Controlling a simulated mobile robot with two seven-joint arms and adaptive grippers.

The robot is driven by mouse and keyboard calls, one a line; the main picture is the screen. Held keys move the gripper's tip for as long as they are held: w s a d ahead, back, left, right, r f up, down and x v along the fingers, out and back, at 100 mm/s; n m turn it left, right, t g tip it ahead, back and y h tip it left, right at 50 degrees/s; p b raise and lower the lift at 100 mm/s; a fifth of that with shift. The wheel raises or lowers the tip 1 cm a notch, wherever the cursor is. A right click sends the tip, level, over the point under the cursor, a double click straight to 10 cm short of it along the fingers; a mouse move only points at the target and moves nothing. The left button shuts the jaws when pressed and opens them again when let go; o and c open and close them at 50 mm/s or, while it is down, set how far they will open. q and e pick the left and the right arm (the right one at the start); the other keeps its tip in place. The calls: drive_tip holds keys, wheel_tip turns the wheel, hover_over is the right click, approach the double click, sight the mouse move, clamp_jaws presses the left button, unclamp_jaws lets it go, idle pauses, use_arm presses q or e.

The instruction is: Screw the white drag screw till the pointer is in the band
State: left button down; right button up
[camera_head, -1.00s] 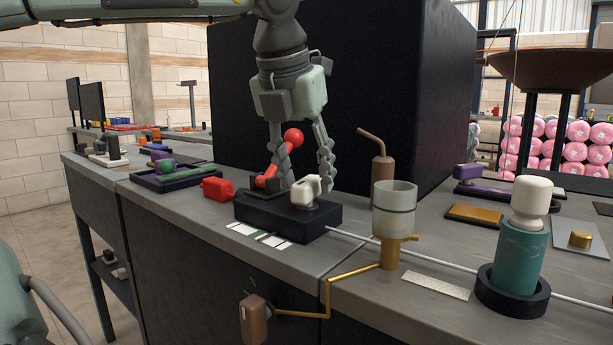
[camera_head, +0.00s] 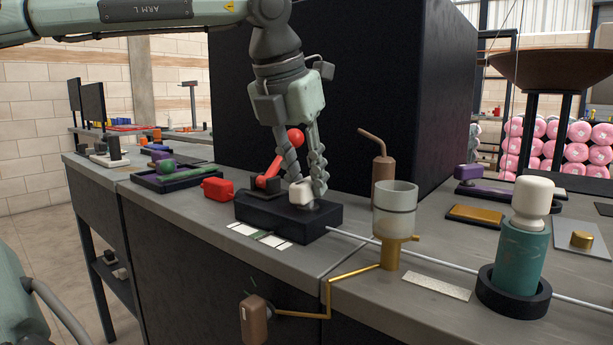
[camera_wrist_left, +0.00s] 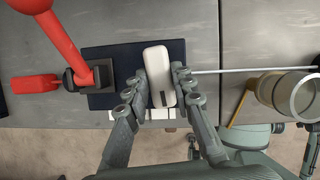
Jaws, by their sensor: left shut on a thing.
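The white drag screw (camera_head: 299,195) is a rounded white knob on top of a black box (camera_head: 270,223) on the grey bench. My left gripper (camera_head: 302,188) points down with its fingers shut on the knob's two sides. In the left wrist view the white knob (camera_wrist_left: 158,72) lies between the fingertips (camera_wrist_left: 158,88). A white scale strip with a dark green band (camera_head: 259,236) lies at the box's front edge. The pointer is too small to make out against the band.
A red ball-topped lever (camera_head: 268,180) stands close left of my left gripper, with a red block (camera_head: 217,189) beyond it. A thin rod (camera_head: 352,238) runs right from the box past a grey cup (camera_head: 395,208) and a teal cylinder (camera_head: 521,256). A tall dark panel (camera_head: 400,90) rises behind.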

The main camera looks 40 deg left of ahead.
use_arm(q)
drive_tip(key=shift+m+h, duration=0.4)
drive_tip(key=shift+m, duration=0.3)
drive_tip(key=shift+a+r+m+h+p, duration=0.1)
drive_tip(key=shift+m+h+p, duration=0.35)
drive_tip(key=shift+m, duration=0.95)
use_arm(e)
wheel_tip(320, 180, down, 2)
drive_tip(key=shift+a+f, duration=0.1)
drive_tip(key=shift+a, duration=0.05)
use_arm(q)
drive_tip(key=c, duration=1.3)
unclamp_jaws()
drive_tip(key=v, duration=1.1)
drive_tip(key=shift+s+r, duration=0.25)
drive_tip(key=shift+r, duration=0.1)
